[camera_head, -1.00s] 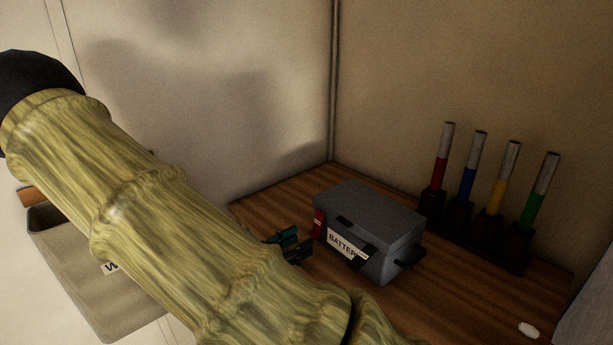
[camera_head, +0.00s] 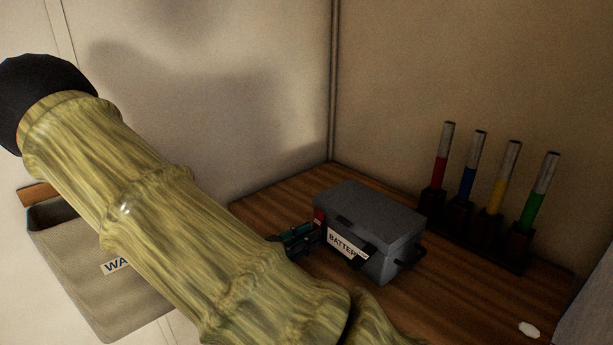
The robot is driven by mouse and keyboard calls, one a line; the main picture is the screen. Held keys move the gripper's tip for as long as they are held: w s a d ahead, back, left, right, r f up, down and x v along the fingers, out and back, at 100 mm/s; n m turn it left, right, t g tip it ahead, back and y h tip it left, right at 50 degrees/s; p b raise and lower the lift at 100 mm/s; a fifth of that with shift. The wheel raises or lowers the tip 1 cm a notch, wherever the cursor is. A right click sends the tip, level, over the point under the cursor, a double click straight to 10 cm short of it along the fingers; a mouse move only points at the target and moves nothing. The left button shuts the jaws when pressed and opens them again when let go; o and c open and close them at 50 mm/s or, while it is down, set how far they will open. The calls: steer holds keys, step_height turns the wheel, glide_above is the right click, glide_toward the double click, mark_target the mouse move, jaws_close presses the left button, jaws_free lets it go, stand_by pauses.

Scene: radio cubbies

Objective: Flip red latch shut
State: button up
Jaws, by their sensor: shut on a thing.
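The red latch (camera_head: 319,215) shows as a small red patch on the left end of the grey battery box (camera_head: 376,212). The box stands on the wooden shelf with its lid down and a white battery label on its front. My gripper (camera_head: 314,236), dark with teal parts, is at the left end of the box, against the latch area. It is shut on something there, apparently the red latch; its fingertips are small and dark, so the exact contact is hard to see. The lower part of the latch is hidden behind the gripper. My arm covers the left and lower middle.
A dark rack (camera_head: 476,240) with red, blue, yellow and green silver-topped sticks stands behind the box to the right. A small white object (camera_head: 529,329) lies at the front right. A labelled grey bin (camera_head: 75,250) hangs at left. Shelf wood right of the box is clear.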

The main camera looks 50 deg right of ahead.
steer(key=shift+s+d+f+h+b, duration=0.1)
steer(key=shift+d+f+h+b, duration=0.35)
steer(key=shift+h+b, duration=0.3)
steer(key=shift+d+g+h+b, duration=0.15)
steer(key=shift+g+h+b, duration=0.15)
steer(key=shift+h, duration=0.05)
steer(key=o, duration=1)
steer(key=v, duration=1.2)
steer(key=shift+f, duration=0.1)
